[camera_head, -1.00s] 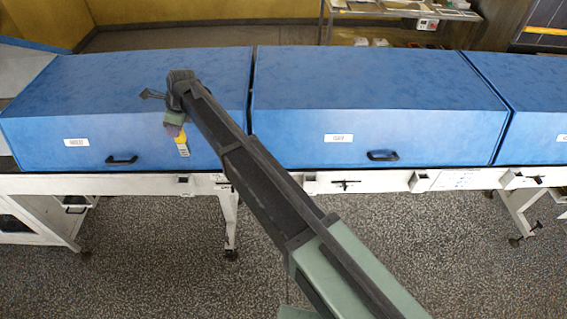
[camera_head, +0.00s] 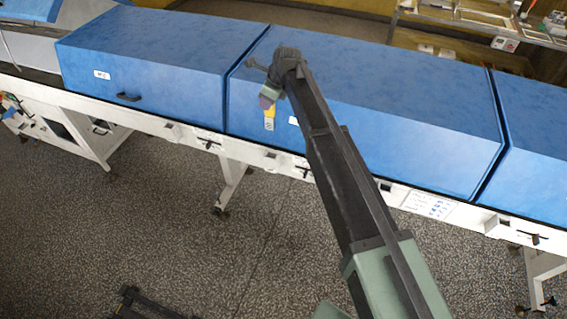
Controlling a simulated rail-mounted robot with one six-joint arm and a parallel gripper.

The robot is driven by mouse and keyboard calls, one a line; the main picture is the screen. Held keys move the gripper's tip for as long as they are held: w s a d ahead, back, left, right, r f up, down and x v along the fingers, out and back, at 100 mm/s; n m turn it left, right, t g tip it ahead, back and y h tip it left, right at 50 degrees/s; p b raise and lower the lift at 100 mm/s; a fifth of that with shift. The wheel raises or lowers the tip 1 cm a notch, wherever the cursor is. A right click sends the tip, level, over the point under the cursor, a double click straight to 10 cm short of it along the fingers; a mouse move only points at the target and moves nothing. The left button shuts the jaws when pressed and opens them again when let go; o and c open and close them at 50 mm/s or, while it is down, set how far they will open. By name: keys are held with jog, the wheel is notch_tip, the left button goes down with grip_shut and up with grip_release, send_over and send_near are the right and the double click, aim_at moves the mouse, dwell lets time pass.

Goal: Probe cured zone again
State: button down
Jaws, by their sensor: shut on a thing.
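My arm reaches up across the view, and my gripper (camera_head: 267,98) is at its far end, in front of the middle blue cover. It is small in the view, and its fingers are hard to make out. A yellow tool with a grey-white lower part (camera_head: 269,118) hangs below the gripper, held in it. The tool is in front of the blue cover's face; I cannot tell whether it touches. The cured zone itself is not seen; closed blue covers hide the inside of the line.
A row of blue covers runs along a white frame (camera_head: 440,204): a left cover (camera_head: 150,60), a middle cover (camera_head: 400,95) and a right one (camera_head: 540,150). A shelf with small items (camera_head: 480,25) stands behind. Speckled floor in front is mostly clear.

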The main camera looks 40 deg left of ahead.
notch_tip(320, 180, down, 20)
jog(key=b, duration=1.9)
jog(key=shift+f+b, duration=0.15)
jog(key=shift+b, duration=0.15)
jog(key=c, duration=1)
grip_release()
jog(key=shift+o, duration=0.2)
